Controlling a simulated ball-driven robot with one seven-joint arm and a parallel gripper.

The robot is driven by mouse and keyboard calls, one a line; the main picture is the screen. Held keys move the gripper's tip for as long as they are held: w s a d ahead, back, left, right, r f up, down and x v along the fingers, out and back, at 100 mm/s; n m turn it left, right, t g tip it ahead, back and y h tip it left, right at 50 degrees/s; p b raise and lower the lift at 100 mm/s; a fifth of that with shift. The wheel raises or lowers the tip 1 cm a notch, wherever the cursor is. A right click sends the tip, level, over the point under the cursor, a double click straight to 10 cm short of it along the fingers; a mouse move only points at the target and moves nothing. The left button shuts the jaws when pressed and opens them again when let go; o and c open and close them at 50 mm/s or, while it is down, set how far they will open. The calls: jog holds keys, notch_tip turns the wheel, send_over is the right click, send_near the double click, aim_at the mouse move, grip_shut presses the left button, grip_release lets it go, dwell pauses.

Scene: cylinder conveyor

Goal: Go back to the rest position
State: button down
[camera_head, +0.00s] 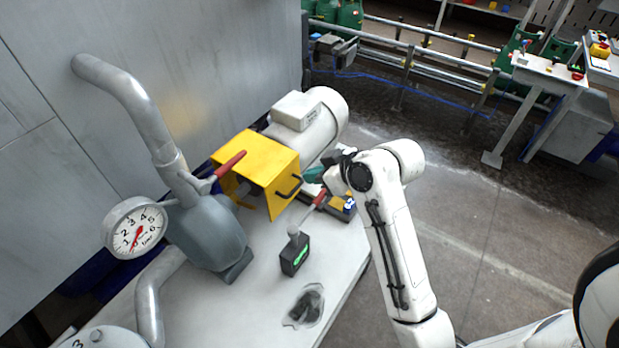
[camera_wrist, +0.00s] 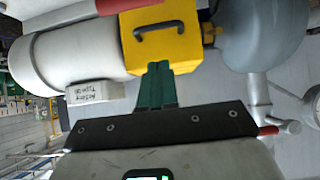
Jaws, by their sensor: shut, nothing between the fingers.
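My gripper (camera_head: 314,174) is in front of the yellow motor cover in the head view. Its green fingers (camera_wrist: 158,70) are together in the wrist view, with nothing between them. They point at the yellow cover (camera_head: 255,170), which has a dark handle; the cover also shows in the wrist view (camera_wrist: 170,55). My wrist partly hides the motor's lower end. A lever with a red grip (camera_head: 318,199) rises from a black box with a green display (camera_head: 296,256), just below my gripper. I cannot tell the exact gap between gripper and lever.
A white motor (camera_head: 305,125), a grey pump (camera_head: 207,235) with a red-handled valve (camera_head: 230,164), and a pressure gauge (camera_head: 135,228) crowd the pale bench (camera_head: 260,310). A grey wall stands behind. Open floor (camera_head: 490,250) lies to the right, with a conveyor rail (camera_head: 430,75) beyond.

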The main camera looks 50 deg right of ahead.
jog(key=v, duration=0.6)
jog(key=shift+s+b, duration=0.3)
jog(key=shift+s, duration=0.2)
jog(key=shift+a+f, duration=0.1)
